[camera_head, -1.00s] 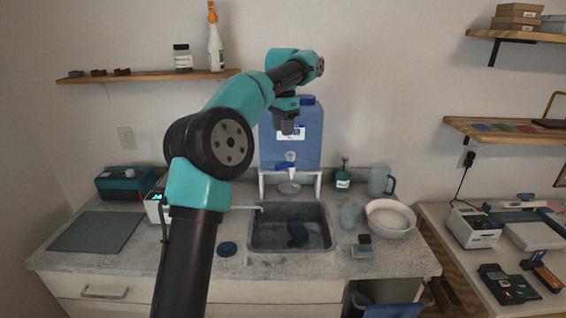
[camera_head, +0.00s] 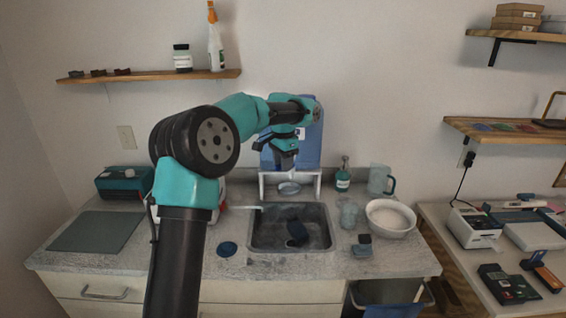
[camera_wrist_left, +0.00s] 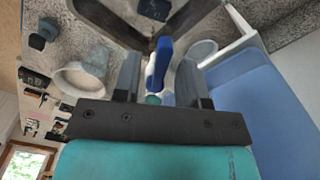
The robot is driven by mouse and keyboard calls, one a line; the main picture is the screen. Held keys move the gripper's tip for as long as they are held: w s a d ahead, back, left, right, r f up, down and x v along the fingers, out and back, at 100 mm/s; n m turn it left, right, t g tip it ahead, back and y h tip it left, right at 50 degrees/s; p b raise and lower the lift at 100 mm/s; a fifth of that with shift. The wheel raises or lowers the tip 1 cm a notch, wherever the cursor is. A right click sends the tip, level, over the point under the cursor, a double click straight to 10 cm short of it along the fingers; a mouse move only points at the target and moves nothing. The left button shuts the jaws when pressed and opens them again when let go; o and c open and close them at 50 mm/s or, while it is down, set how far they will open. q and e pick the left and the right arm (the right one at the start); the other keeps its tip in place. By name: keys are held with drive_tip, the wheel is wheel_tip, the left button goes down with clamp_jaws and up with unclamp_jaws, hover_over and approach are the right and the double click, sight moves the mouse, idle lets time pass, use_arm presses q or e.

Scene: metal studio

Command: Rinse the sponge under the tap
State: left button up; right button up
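A dark blue block, probably the sponge (camera_head: 297,231), lies in the sink (camera_head: 262,238); it also shows in the left wrist view (camera_wrist_left: 154,9). The tap, with a blue lever (camera_wrist_left: 163,56), is on the front of the blue water tank (camera_head: 311,146), above the sink's back edge. My left gripper (camera_head: 285,162) is open and empty in front of the tank, pointing down. In the left wrist view the blue lever appears between its spread fingers (camera_wrist_left: 160,72); I cannot tell whether they touch it. The gripper hides most of the tap in the head view. My right gripper is not in view.
The tank rests on a white stand (camera_head: 318,182) with a small dish (camera_head: 289,188) beneath. Right of the sink are a glass (camera_head: 348,214), soap bottle (camera_head: 343,178), pitcher (camera_head: 379,178) and white bowl (camera_head: 391,218). A thin white spout (camera_head: 245,207) reaches over the sink's left edge.

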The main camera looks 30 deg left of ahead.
use_arm(q)
clamp_jaws()
idle(0.3)
drive_tip(key=shift+a+m, duration=0.1)
drive_tip(key=shift+m, duration=0.3)
drive_tip(key=shift+w+a+m, duration=0.2)
drive_tip(key=shift+m, duration=0.75)
drive_tip(key=shift+w+a+m, duration=0.2)
drive_tip(key=shift+m, duration=0.8)
drive_tip(key=shift+w+a+m, duration=0.2)
drive_tip(key=shift+m, duration=0.75)
